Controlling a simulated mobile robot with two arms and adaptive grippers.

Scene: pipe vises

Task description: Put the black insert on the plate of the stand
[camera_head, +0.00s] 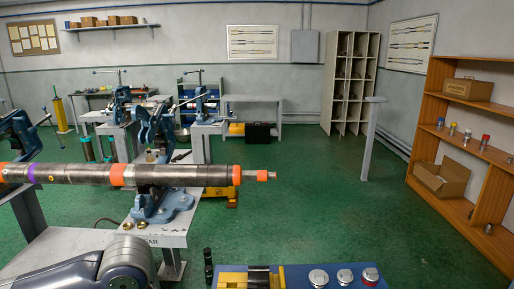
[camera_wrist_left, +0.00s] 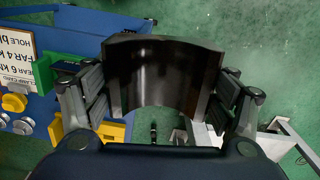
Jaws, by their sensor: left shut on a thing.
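The black insert (camera_wrist_left: 165,70), a curved dark half-shell, fills the middle of the left wrist view. My left gripper (camera_wrist_left: 162,98) is shut on it, with one finger at each side edge. It is held above the green floor, beside a blue bench. In the head view my left arm shows at the lower left, but its gripper and the held insert are out of the picture. A grey stand with a small flat plate (camera_head: 375,99) on top of its post stands on the floor at centre right, and its plate looks bare. My right gripper is not in view.
A long pipe (camera_head: 180,175) with orange bands lies across a blue vise on a grey table (camera_head: 160,236). The blue bench (camera_head: 303,275) carries a yellow holder with a dark curved piece and several round knobs. Wooden shelves (camera_head: 420,130) stand at right. Floor before the stand is clear.

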